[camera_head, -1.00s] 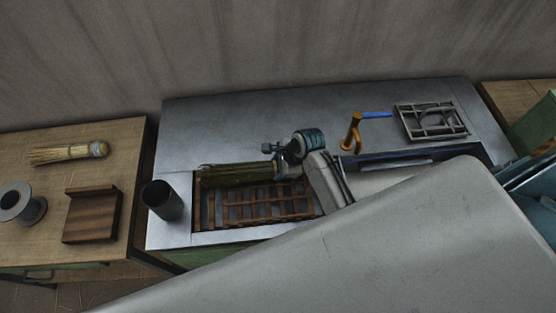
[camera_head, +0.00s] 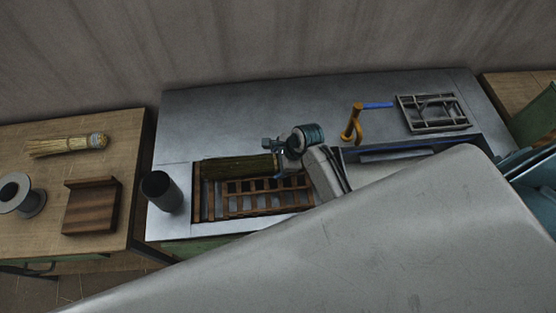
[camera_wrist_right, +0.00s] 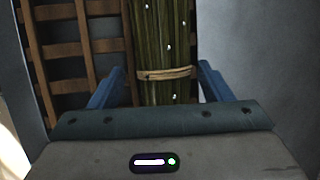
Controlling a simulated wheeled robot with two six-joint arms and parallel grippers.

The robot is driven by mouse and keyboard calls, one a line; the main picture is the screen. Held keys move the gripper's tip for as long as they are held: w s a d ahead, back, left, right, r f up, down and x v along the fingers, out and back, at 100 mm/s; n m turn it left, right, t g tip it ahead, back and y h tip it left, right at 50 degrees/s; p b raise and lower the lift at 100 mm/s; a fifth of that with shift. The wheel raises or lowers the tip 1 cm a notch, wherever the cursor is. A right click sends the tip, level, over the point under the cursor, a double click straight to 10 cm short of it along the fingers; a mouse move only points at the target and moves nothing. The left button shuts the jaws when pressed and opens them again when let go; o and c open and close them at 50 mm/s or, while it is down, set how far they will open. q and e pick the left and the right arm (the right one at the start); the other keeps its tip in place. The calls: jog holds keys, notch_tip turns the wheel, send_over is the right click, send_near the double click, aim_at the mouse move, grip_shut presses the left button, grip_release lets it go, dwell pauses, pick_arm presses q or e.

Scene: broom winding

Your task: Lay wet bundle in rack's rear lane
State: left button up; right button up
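The wet bundle (camera_head: 238,167), dark green-brown straw with a pale band, lies along the far side of the wooden rack (camera_head: 262,201), in its rear lane. The rack is slatted and sits in a recess of the metal bench. My right gripper (camera_head: 281,158) is at the bundle's right end. In the right wrist view its blue fingers (camera_wrist_right: 160,85) stand on both sides of the bundle (camera_wrist_right: 163,40), with narrow gaps showing, so it looks open around it. Shiny drops show on the straw. Slats (camera_wrist_right: 80,45) show left of the bundle. My left gripper is out of view.
A dark cup (camera_head: 161,192) stands left of the rack. The bench's back is clear.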

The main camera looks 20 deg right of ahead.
jog(key=shift+s+d+r, duration=0.15)
jog(key=shift+d+r, duration=0.05)
jog(key=shift+r, duration=0.35)
jog(key=b+v, duration=0.2)
jog(key=v, duration=0.7)
jog(key=shift+r, duration=0.35)
